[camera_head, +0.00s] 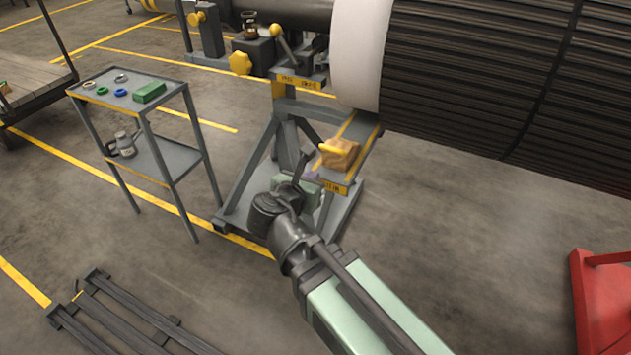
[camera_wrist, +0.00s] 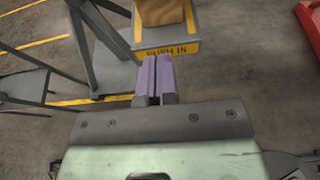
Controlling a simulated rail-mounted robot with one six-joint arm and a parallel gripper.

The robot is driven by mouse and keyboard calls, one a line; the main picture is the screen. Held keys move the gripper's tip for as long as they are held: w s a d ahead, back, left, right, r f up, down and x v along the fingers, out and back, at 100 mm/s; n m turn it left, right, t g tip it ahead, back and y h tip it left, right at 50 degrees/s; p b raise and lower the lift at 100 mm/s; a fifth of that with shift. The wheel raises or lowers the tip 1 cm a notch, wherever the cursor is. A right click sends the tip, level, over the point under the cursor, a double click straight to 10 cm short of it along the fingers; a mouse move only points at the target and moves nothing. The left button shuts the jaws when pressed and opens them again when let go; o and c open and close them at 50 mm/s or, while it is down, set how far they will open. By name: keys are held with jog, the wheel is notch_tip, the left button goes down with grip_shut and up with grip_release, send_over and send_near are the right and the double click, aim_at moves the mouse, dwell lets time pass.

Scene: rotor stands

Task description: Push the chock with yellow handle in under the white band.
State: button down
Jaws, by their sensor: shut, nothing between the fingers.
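The chock (camera_head: 340,156) is a wooden block with a yellow handle (camera_head: 333,149). It sits on the yellow-edged stand top (camera_head: 357,127), near the front end and apart from the white band (camera_head: 357,50), which wraps the rotor above the back of that top. In the wrist view the chock (camera_wrist: 161,12) is cut off by the top edge, and its handle is out of sight. My gripper (camera_head: 311,176) has purple fingers, pressed together and empty, just short of the stand's front end. The fingers (camera_wrist: 153,75) point toward the chock across a small gap.
A yellow label (camera_wrist: 167,50) marks the stand's front face. A grey cart (camera_head: 150,125) with small parts stands to the left. A yellow-knobbed lever (camera_head: 277,32) stands behind the chock. The dark ribbed rotor (camera_head: 500,75) overhangs on the right. The floor at lower right is mostly open.

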aim_at(341, 147)
jog(key=b+x, duration=0.3)
jog(key=x, duration=0.6)
jog(key=shift+d, duration=0.1)
jog(key=shift+w, duration=0.1)
jog(key=shift+w+d, duration=1.25)
jog(key=shift+w, duration=1.55)
jog(key=shift+w+d, duration=1.3)
jog(key=shift+w, duration=1.45)
jog(key=shift+w+d, duration=1.25)
jog(key=shift+w, duration=1.55)
jog(key=shift+s+a, duration=0.6)
jog(key=shift+s, duration=0.8)
jog(key=shift+s+a, duration=0.65)
jog(key=shift+s, duration=0.75)
jog(key=shift+s+a, duration=0.6)
jog(key=shift+s, duration=0.8)
